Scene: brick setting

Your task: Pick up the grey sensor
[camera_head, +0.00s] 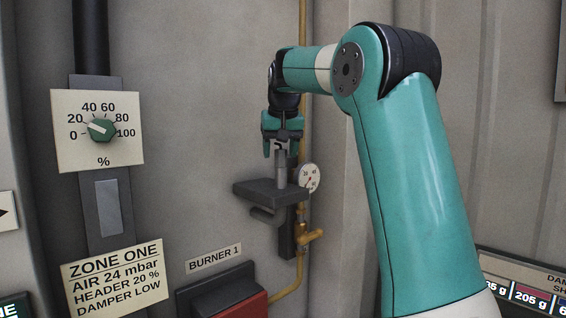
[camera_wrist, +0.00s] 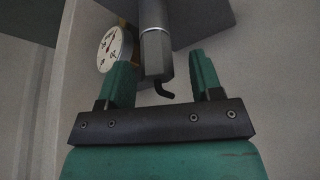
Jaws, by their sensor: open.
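The grey sensor (camera_head: 281,169) is a slim upright cylinder standing in a dark grey bracket (camera_head: 257,190) on the wall. In the wrist view the sensor (camera_wrist: 155,50) has a hexagonal collar and a short black bent cable at its end. My gripper (camera_head: 280,150) is above the bracket, pointing down at the sensor's upper end. In the wrist view my gripper (camera_wrist: 161,82) is open, with one green finger on each side of the sensor's end. Gaps show between the sensor and both fingers there. The sensor's lower end is hidden by the bracket.
A round gauge (camera_head: 309,178) sits just right of the bracket, close to the left finger in the wrist view. A yellow pipe (camera_head: 301,262) with a valve runs below it. A red-fronted box (camera_head: 243,306) is lower left. A dial panel (camera_head: 98,150) hangs at left.

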